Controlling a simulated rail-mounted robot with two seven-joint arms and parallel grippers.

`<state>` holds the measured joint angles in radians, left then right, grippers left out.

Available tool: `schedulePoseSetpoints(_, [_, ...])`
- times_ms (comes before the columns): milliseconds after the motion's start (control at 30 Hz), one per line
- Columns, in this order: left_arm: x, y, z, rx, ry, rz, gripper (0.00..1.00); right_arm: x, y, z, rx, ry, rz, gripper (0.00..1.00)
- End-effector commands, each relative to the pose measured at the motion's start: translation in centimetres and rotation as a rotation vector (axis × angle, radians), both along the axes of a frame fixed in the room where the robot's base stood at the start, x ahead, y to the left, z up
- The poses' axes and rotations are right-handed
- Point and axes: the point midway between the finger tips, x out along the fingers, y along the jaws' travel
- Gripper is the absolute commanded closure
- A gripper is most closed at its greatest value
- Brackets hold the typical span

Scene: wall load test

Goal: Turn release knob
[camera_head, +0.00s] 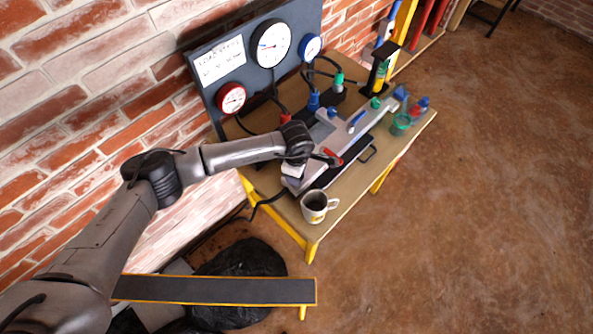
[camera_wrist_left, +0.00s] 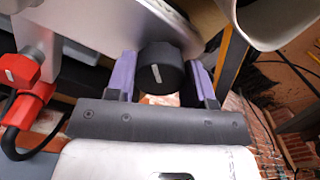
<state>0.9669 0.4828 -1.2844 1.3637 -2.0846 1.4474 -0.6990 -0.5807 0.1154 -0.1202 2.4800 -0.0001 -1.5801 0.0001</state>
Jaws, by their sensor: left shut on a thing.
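The release knob (camera_wrist_left: 161,70) is black and round with a white mark line, in the upper middle of the left wrist view. My left gripper (camera_wrist_left: 165,82) has its purple fingers on either side of the knob and is shut on it. In the head view my left gripper (camera_head: 326,160) is at the near end of the grey test rig (camera_head: 335,135) on the table. The knob itself is hidden there by the gripper and arm. My right gripper is in neither view.
A mug (camera_head: 315,207) stands at the table's near corner, close to my left gripper. A dark panel with gauges (camera_head: 270,43) stands behind the rig, with hoses in front. A red fitting (camera_wrist_left: 32,98) shows left of the knob. A green cup (camera_head: 401,124) stands at the table's right.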

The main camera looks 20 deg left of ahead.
Motion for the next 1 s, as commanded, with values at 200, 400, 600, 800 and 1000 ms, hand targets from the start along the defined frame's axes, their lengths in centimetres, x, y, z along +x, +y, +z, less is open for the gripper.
schedulePoseSetpoints(200, [0.0, 0.0, 0.1, 0.0, -0.001, 0.205, 0.75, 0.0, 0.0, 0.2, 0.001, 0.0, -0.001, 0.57])
schedulePoseSetpoints(400, [0.0, 0.0, 0.2, 0.0, 0.0, 0.386, 0.75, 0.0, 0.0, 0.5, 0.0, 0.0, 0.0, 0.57])
schedulePoseSetpoints(600, [0.0, 0.0, 0.2, 0.0, 0.0, 0.54, 0.75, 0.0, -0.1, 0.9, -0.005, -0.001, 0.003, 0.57])
schedulePoseSetpoints(800, [0.0, 0.0, 0.2, 0.0, 0.0, 0.652, 0.75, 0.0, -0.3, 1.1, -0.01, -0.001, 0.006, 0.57])
schedulePoseSetpoints(1000, [0.1, 0.0, 0.2, -0.001, -0.001, 0.721, 0.75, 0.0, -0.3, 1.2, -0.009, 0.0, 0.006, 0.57])
